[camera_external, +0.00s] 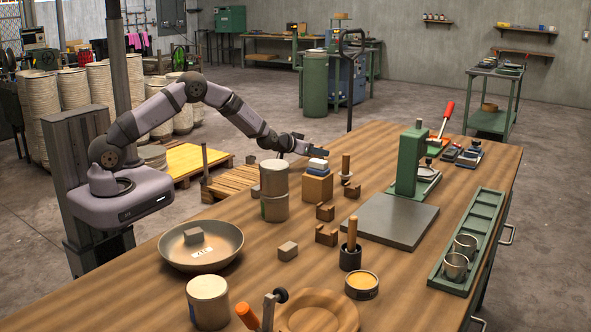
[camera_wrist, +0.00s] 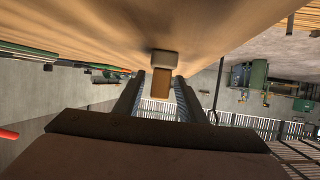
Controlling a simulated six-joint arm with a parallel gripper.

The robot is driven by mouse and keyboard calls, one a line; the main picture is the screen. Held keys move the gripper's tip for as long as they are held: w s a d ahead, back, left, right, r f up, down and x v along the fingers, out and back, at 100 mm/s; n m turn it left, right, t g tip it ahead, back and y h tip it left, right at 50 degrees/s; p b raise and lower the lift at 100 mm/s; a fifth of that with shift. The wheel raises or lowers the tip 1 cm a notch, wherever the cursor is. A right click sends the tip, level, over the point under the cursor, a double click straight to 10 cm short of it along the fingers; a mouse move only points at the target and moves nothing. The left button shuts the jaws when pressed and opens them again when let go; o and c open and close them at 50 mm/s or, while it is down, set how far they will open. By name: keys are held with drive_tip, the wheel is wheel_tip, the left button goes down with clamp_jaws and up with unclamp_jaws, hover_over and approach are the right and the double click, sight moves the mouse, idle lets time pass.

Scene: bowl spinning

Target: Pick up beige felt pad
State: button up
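My gripper (camera_external: 322,150) is at the far left edge of the workbench, just above and behind a wooden block (camera_external: 317,188) topped with a small white and blue stack (camera_external: 317,164). In the wrist view, my gripper (camera_wrist: 160,88) has its two fingers spread apart, with nothing clearly held. I cannot tell for sure which piece is the beige felt pad. A beige-grey block (camera_external: 288,251) lies on the bench, and a grey block (camera_external: 194,237) lies in the bowl.
The wide bowl (camera_external: 175,262) stands at the front left. Stacked cylinders (camera_external: 274,190) and an upright wooden handle (camera_external: 346,168) stand near the wooden block. A green press (camera_external: 408,165) and a grey plate (camera_external: 395,220) are to the right. Small notched wooden blocks (camera_external: 326,235) lie mid-bench.

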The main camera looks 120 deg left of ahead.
clamp_jaws()
wheel_tip(320, 180, up, 10)
drive_tip(key=shift+r+p, duration=0.1)
drive_tip(key=shift+p, duration=0.3)
